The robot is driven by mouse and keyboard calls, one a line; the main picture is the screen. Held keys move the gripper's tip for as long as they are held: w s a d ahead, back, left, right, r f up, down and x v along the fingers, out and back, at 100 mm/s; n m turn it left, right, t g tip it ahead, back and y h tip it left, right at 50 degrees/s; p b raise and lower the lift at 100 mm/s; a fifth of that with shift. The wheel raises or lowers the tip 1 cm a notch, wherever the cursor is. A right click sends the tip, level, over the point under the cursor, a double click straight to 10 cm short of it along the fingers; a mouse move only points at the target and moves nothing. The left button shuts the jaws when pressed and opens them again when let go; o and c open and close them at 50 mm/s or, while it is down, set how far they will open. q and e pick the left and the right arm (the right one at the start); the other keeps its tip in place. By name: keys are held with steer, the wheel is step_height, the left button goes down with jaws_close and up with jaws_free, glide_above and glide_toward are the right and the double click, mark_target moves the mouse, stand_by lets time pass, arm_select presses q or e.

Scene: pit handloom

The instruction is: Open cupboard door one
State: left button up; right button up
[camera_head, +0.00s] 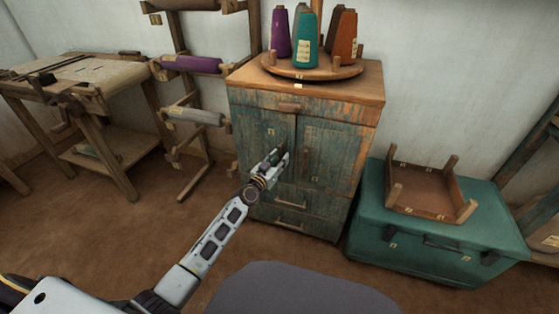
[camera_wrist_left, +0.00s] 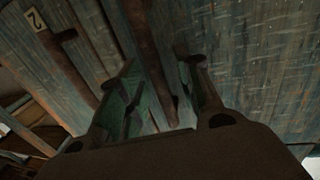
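The worn blue-green cupboard (camera_head: 308,107) stands against the wall with both its doors shut. Its left door (camera_head: 257,140) carries a small tag too small to read. My left gripper (camera_head: 283,154) is in front of this door near the middle seam. In the left wrist view the gripper (camera_wrist_left: 163,80) has its fingers apart, with a dark upright handle bar (camera_wrist_left: 150,55) between them. I cannot tell whether the fingers touch it. A second dark handle (camera_wrist_left: 68,65) beside a tag reading 2 (camera_wrist_left: 35,20) lies to the left there. My right gripper is not in view.
Yarn cones (camera_head: 306,38) stand on a round wooden stand (camera_head: 335,73) on the cupboard. A teal chest (camera_head: 400,238) with an upturned stool (camera_head: 430,190) is close on the right. A wooden rack (camera_head: 190,160) stands on the left. Floor in front is clear.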

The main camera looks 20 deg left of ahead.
arm_select(q)
steer(key=shift+w, duration=0.15)
jaws_close()
stand_by(0.4)
